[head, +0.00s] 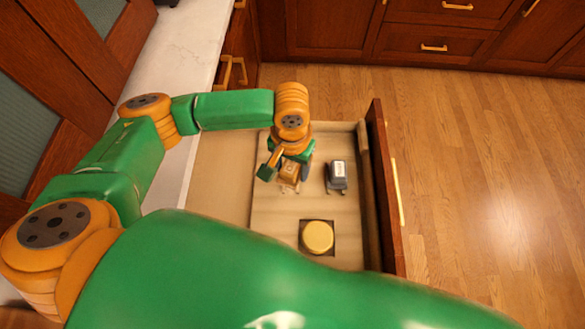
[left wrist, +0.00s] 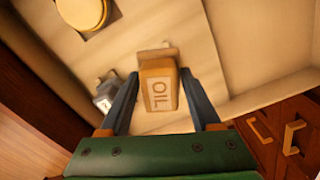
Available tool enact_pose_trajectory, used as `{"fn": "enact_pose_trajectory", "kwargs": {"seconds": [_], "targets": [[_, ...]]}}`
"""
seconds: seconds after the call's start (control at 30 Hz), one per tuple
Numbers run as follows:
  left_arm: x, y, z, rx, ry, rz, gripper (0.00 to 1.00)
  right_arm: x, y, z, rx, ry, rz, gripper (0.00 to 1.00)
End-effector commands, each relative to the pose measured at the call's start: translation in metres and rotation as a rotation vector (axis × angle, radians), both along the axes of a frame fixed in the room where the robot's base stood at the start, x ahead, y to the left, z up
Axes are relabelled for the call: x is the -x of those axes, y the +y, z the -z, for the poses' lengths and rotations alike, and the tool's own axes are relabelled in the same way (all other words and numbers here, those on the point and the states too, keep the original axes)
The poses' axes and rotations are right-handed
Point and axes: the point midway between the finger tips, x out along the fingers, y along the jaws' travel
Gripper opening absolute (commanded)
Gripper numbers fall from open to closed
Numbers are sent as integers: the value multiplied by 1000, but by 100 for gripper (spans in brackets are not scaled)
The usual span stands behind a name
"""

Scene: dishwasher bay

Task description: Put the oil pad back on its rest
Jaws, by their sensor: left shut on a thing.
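The oil pad (head: 289,172) is an orange-brown block in the open drawer. Its "OIL" label shows in the left wrist view (left wrist: 160,92). My left gripper (left wrist: 160,80) has its two dark fingers on either side of the pad and is shut on it. In the head view the gripper (head: 287,170) reaches down into the drawer and partly hides the pad. My right gripper is not in view.
A grey labelled block (head: 337,174) stands right of the pad, also in the left wrist view (left wrist: 106,92). A round yellow piece (head: 317,236) sits in a square recess nearer me. The drawer's front panel (head: 384,190) bounds the right; a white counter (head: 185,50) lies left.

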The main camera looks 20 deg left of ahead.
Motion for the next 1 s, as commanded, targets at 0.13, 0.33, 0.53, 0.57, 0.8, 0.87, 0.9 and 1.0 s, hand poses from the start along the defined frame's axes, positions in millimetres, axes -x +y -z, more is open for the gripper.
{"fn": "enact_pose_trajectory", "kwargs": {"seconds": [0.13,0.33,0.53,0.57,0.8,0.87,0.9,1.0], "targets": [[-17,7,23,0,-1,0,12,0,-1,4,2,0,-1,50],[-23,9,56,-1,1,2,12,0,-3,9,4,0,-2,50],[-23,9,61,1,-2,4,12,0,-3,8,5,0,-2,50],[-23,9,61,1,-2,4,12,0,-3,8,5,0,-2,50],[-23,9,63,1,-1,3,85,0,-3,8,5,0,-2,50],[-23,9,63,1,-1,3,94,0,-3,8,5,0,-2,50],[-23,9,63,1,-1,3,94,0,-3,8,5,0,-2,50],[-23,9,63,1,-1,3,94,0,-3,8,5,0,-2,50]]}}
